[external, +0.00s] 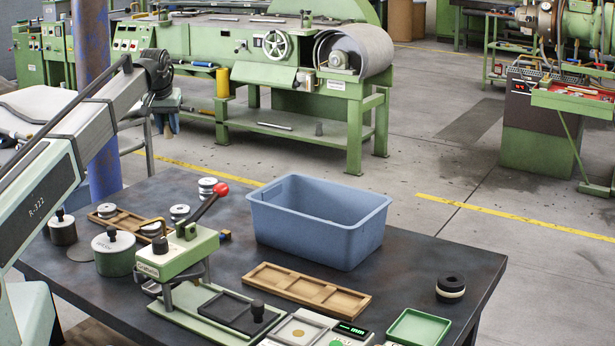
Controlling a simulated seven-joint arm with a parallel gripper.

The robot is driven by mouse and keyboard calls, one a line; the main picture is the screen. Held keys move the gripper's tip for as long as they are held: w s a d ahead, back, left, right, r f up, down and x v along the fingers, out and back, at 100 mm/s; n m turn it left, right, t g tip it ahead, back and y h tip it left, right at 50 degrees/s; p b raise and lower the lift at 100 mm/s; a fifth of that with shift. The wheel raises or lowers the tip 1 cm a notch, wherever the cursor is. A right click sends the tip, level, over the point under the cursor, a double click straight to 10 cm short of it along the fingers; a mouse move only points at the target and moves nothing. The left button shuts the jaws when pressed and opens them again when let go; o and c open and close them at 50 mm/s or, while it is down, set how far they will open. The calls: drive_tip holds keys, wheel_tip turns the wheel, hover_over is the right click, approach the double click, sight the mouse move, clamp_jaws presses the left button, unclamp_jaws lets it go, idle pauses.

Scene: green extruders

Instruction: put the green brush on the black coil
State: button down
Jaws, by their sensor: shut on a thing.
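My gripper (169,124) hangs from the dark wrist at the end of my arm, at the upper left, beyond the table's back left edge. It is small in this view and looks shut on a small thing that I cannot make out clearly. I cannot pick out the green brush anywhere on the table. The black coil (450,282) is a dark ring with a hole, lying on a pale ring near the table's right edge. My gripper is far to its left and higher up in the picture.
A blue bin (319,221) stands at the table's back middle. A wooden tray (306,288) lies before it. A green lever press (178,252) and a lidded green pot (114,254) stand at the left. A green tray (418,327) is at the front. Dark tabletop is clear around the coil.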

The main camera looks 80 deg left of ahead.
drive_tip(key=w+d+m, duration=0.1)
drive_tip(key=w+d, duration=0.3)
drive_tip(key=w, duration=0.5)
drive_tip(key=w+d+m, duration=0.2)
drive_tip(key=w+d, duration=0.3)
drive_tip(key=w, duration=0.4)
drive_tip(key=m+t+h, duration=0.3)
drive_tip(key=m, duration=0.6)
hover_over(457, 276)
drive_tip(key=s+d, duration=0.1)
drive_tip(key=shift+s+a+f, duration=0.1)
drive_tip(key=shift+s+f, duration=0.05)
drive_tip(key=shift+f, duration=3.65)
drive_tip(key=shift+s+a+f, duration=0.1)
drive_tip(key=shift+f, duration=3.65)
drive_tip(key=shift+f, duration=0.1)
drive_tip(key=c, duration=0.8)
unclamp_jaws()
